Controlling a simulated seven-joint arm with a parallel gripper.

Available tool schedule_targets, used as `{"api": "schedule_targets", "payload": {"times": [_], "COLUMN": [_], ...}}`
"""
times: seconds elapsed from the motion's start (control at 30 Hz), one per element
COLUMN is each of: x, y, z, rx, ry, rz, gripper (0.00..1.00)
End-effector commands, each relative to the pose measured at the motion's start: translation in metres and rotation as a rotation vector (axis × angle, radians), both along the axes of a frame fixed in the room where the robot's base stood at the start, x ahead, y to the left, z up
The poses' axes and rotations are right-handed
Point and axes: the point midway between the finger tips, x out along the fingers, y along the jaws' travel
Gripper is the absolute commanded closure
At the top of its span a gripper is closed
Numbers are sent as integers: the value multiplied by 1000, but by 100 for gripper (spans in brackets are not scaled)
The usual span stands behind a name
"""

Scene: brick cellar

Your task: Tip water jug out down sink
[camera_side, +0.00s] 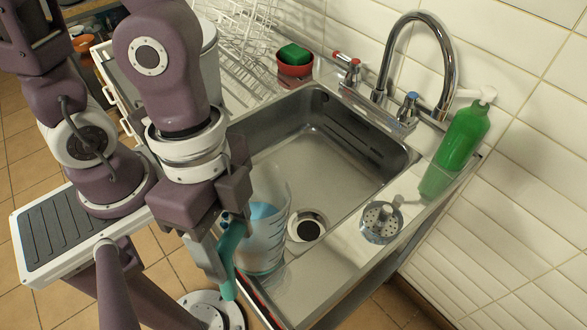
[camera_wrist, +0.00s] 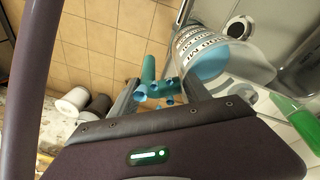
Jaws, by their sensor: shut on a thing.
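The water jug (camera_side: 268,235) is clear plastic with printed markings, a teal handle and blue water inside. It looks close to upright, at the front side of the steel sink (camera_side: 345,165). My gripper (camera_side: 222,252) is shut on the jug's teal handle, and my arm hides part of the jug. In the wrist view, the handle (camera_wrist: 150,76) lies between the fingers of my gripper (camera_wrist: 160,92), with the jug (camera_wrist: 212,50) beyond. The sink's round drain (camera_side: 307,226) shows just right of the jug. I cannot tell whether the jug touches the sink.
A curved tap (camera_side: 447,60) with red and blue handles stands behind the sink. A metal strainer (camera_side: 381,222) lies on the right ledge, near a green bottle (camera_side: 463,138). A red pot (camera_side: 294,72) with a green sponge and a white wire rack (camera_side: 238,38) stand at the back left.

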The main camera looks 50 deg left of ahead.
Motion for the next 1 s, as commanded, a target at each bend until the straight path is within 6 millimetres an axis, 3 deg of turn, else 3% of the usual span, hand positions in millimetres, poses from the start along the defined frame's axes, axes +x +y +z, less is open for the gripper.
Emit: {"api": "schedule_targets", "payload": {"times": [0.57, 0.8, 1.0], "x": [26, 62, 65], "y": [13, 33, 36], "z": [13, 20, 21], "rx": [-129, -264, -289], "ry": [210, 434, 481], "rz": [0, 7, 2], "gripper": [100, 100, 100]}}
